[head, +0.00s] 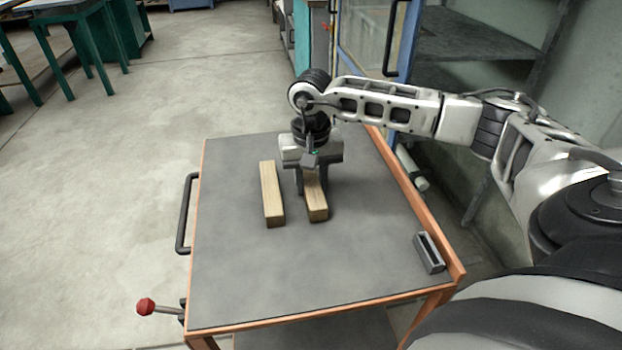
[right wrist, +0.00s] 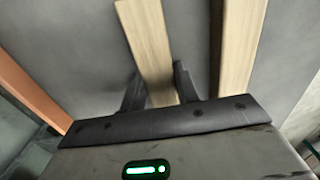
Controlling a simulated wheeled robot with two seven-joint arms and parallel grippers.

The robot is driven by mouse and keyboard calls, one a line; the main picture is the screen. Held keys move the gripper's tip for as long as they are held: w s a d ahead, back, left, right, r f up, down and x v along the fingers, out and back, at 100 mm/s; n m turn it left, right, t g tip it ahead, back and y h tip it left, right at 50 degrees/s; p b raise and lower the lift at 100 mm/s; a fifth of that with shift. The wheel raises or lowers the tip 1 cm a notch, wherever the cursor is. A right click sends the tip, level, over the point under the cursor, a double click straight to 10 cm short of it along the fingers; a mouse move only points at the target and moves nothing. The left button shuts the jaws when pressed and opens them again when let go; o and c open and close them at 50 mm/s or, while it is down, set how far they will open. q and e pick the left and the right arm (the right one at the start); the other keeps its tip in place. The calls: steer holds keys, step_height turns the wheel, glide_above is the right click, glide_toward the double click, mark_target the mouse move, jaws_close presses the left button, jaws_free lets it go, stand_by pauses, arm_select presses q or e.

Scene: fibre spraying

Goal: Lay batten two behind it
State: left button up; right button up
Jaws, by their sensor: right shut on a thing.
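Two pale wooden battens lie side by side, nearly parallel with a gap between them, over the grey top of an orange-edged cart (head: 290,285). My right gripper (head: 312,188) points down and is shut on the right-hand batten (head: 317,205), its fingers on either long side. This batten is at or close to the cart top; I cannot tell if it touches. The other batten (head: 272,195) lies free to the left. In the right wrist view, the held batten (right wrist: 148,35) runs between the fingers (right wrist: 158,85), and the free batten (right wrist: 240,45) is to the right. My left gripper is not in view.
A small dark slotted block (head: 429,252) sits near the cart's right edge, by a raised orange rail (head: 420,205). A black handle (head: 183,213) and a red-knobbed lever (head: 145,306) stick out at the left. The front of the top is clear.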

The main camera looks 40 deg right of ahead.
mark_target(311, 182)
steer(key=shift+f, duration=0.2)
steer(key=o, duration=1)
steer(key=shift+r, duration=0.1)
step_height(311, 182, up, 12)
steer(key=shift+r, duration=0.15)
step_height(311, 182, down, 13)
steer(key=shift+f+b, duration=0.1)
steer(key=shift+b, duration=0.2)
step_height(311, 182, up, 4)
steer(key=shift+f, duration=0.25)
steer(key=shift+s+a+r, duration=0.15)
steer(key=shift+s+r, duration=0.05)
steer(key=shift+r, duration=0.45)
